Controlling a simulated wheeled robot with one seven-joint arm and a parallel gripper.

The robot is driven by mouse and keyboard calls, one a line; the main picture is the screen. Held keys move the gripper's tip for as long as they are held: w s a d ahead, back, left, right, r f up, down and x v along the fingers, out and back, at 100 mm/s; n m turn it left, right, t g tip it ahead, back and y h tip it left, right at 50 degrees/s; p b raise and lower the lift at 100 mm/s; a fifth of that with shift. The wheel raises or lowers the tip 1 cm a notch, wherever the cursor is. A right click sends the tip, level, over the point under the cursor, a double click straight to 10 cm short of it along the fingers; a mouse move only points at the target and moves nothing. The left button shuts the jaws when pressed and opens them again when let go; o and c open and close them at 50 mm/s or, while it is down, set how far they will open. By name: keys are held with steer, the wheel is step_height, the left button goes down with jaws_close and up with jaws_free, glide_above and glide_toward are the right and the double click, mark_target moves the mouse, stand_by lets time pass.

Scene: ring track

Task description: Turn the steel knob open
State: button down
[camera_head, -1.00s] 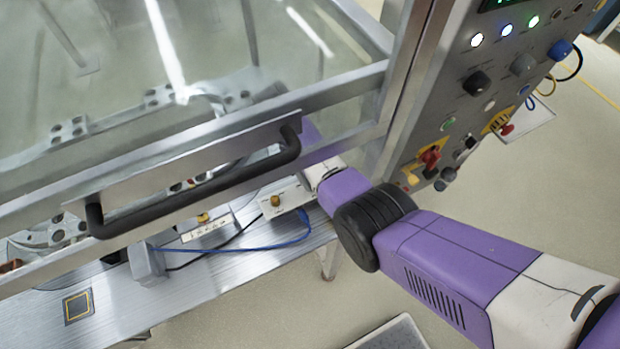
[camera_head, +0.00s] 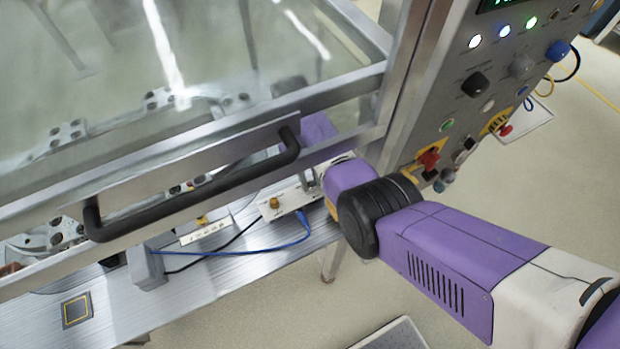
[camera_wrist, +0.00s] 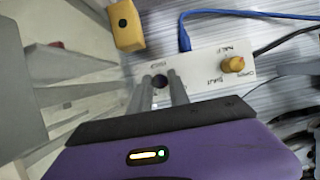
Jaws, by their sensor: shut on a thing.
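A brass knob (camera_wrist: 233,64) stands apart to the right on the same panel. In the head view my gripper is largely hidden by the door frame and my arm.
A yellow block with a black dot (camera_wrist: 126,26) stands beside the panel. A blue cable (camera_wrist: 250,15) plugs in at the panel's edge. A button console (camera_head: 490,100) stands to the right.

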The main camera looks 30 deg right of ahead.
steer(key=c, duration=1.2)
jaws_free()
steer(key=shift+c, duration=0.2)
